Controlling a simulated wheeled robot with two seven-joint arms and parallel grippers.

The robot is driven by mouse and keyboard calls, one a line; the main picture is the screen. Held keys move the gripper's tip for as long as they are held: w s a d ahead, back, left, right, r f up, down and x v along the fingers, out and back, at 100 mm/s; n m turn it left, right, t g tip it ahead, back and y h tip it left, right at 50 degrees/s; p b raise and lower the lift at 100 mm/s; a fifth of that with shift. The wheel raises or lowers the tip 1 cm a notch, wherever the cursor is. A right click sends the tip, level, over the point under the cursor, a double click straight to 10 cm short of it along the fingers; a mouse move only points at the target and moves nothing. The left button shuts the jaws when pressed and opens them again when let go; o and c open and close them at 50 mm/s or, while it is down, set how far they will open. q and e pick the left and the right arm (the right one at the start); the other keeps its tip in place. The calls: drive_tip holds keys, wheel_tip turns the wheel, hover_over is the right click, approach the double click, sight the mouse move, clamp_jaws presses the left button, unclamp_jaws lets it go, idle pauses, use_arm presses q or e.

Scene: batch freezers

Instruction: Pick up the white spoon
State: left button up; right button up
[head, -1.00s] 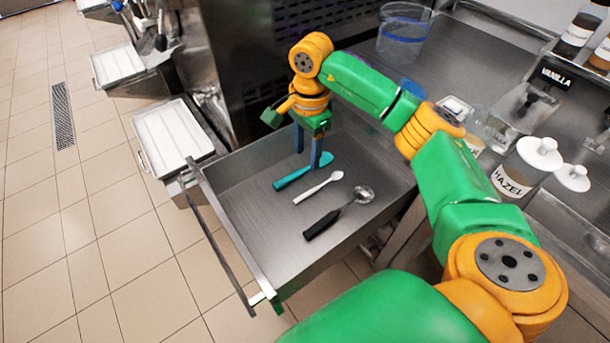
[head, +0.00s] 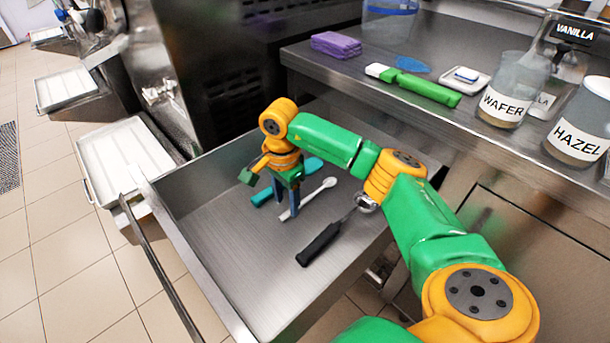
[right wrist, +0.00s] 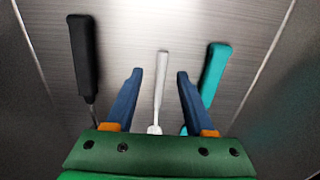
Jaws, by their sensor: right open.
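The white spoon (head: 309,198) lies in the open metal drawer (head: 205,235), between a teal-handled utensil (head: 262,197) and a black-handled scoop (head: 319,245). My right gripper (head: 286,213) is open over the white spoon's handle, pointing down. In the right wrist view the white spoon (right wrist: 161,85) shows between the two blue fingers of my right gripper (right wrist: 160,75), with a gap on each side. The spoon's bowl end is mostly hidden there by the green gripper body. Whether the fingers reach the drawer floor is unclear. My left gripper is not in view.
The teal utensil (right wrist: 214,72) and black handle (right wrist: 84,55) flank the fingers closely. Drawer walls surround them.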

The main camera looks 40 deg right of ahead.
sight(287, 213)
wheel_tip(287, 213, down, 4)
drive_tip(key=shift+w+d+r, duration=0.1)
drive_tip(key=shift+w+r, duration=0.05)
drive_tip(key=shift+r, duration=0.1)
clamp_jaws()
drive_tip(key=shift+r, duration=0.15)
